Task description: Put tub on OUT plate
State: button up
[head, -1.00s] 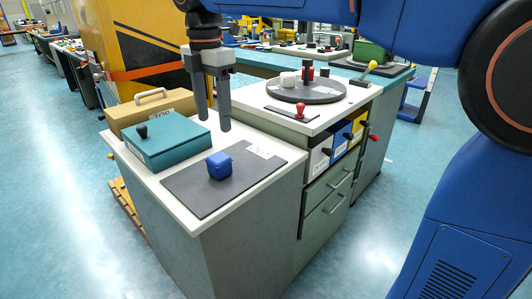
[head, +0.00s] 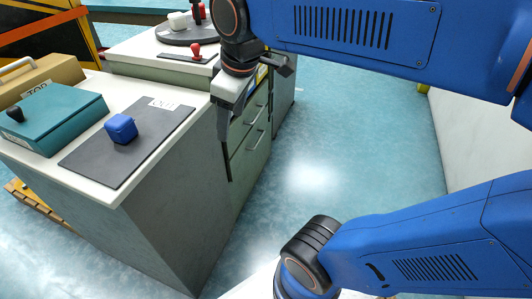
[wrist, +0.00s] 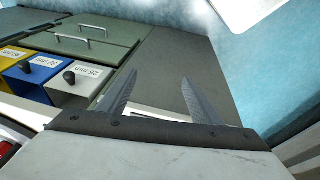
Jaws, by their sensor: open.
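A small blue block-shaped item (head: 121,128), which may be the tub, rests on the dark grey OUT plate (head: 105,160). The plate lies on the white worktop, with its OUT label at its far edge. My gripper (head: 225,140) points down beside the worktop's right side, in front of the drawer cabinet, apart from the blue item and the plate. In the wrist view my gripper's two fingers (wrist: 158,77) are apart with nothing between them. Neither the blue item nor the plate shows in the wrist view.
A teal box (head: 52,118) with a black knob and a tan case (head: 40,78) stand left of the plate. A red-knobbed lever (head: 196,50) and a round turntable (head: 185,36) are behind. Yellow, blue and white (wrist: 82,88) bins and drawers are near my gripper. Floor at right is clear.

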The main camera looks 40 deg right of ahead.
jog(key=s+d+f+m+t, duration=0.1)
jog(key=s+d+f+m, duration=0.3)
jog(key=s+f+m, duration=0.3)
jog(key=shift+d+f+h, duration=0.3)
jog(key=shift+d+f, duration=0.1)
jog(key=shift+f, duration=0.55)
